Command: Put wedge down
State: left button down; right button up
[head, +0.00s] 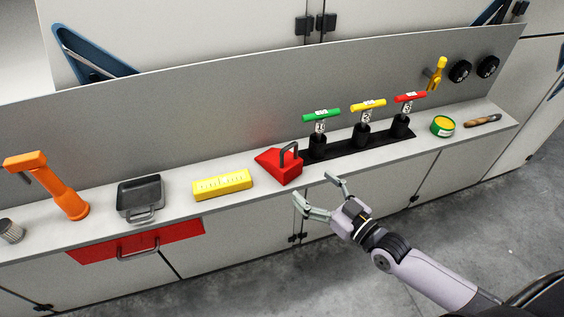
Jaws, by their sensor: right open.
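The red wedge (279,166) with a dark grey handle sits on the light grey shelf (240,206), near its middle. My right gripper (315,193) is open and empty, in front of the shelf and just to the lower right of the wedge. Its fingers appear apart from the wedge. My left gripper is out of view.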

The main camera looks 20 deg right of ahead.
aim_at(286, 160)
jog(key=x, duration=0.6)
jog(key=shift+w+a+p, duration=0.1)
jog(key=shift+p, duration=0.25)
jog(key=shift+w+a+r, duration=0.1)
jog(key=shift+w+a, duration=0.05)
jog(key=shift+w, duration=0.4)
jog(key=x, duration=0.2)
jog(key=p+x, duration=0.1)
jog(key=x, duration=0.1)
jog(key=shift+w+f, duration=0.15)
jog(key=shift+f, duration=0.1)
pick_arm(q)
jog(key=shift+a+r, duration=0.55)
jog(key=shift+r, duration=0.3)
pick_arm(e)
jog(key=shift+c, duration=0.7)
jog(key=shift+r, duration=0.1)
jog(key=c, duration=1.6)
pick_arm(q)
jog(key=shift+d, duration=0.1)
pick_arm(e)
jog(key=shift+o, duration=0.2)
jog(key=shift+r, duration=0.15)
